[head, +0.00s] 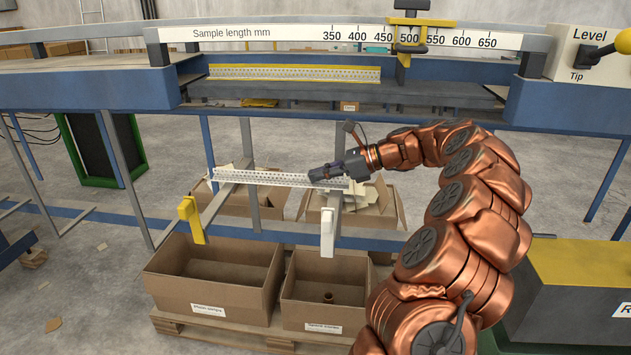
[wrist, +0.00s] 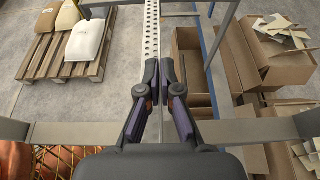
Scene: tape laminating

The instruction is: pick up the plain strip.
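The plain strip (head: 270,179) is a long, pale, perforated metal profile. In the head view it lies across the rack arms below the bench. My gripper (head: 322,173) is at its right part. In the wrist view the strip (wrist: 152,30) runs away from my fingertips toward the top edge. My gripper (wrist: 160,65) has its fingers close together, with a narrow pale part of the strip between them. It appears shut on the strip; the exact contact is partly hidden by the fingers. The strip still looks level with the rack.
A yellow-edged perforated strip (head: 295,73) lies on the bench above. A yellow-tipped arm (head: 191,220) and a white-tipped arm (head: 327,232) stick out of the rack. Cardboard boxes (head: 215,278) stand below on a pallet. The bench's blue beam (head: 430,118) passes above my gripper.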

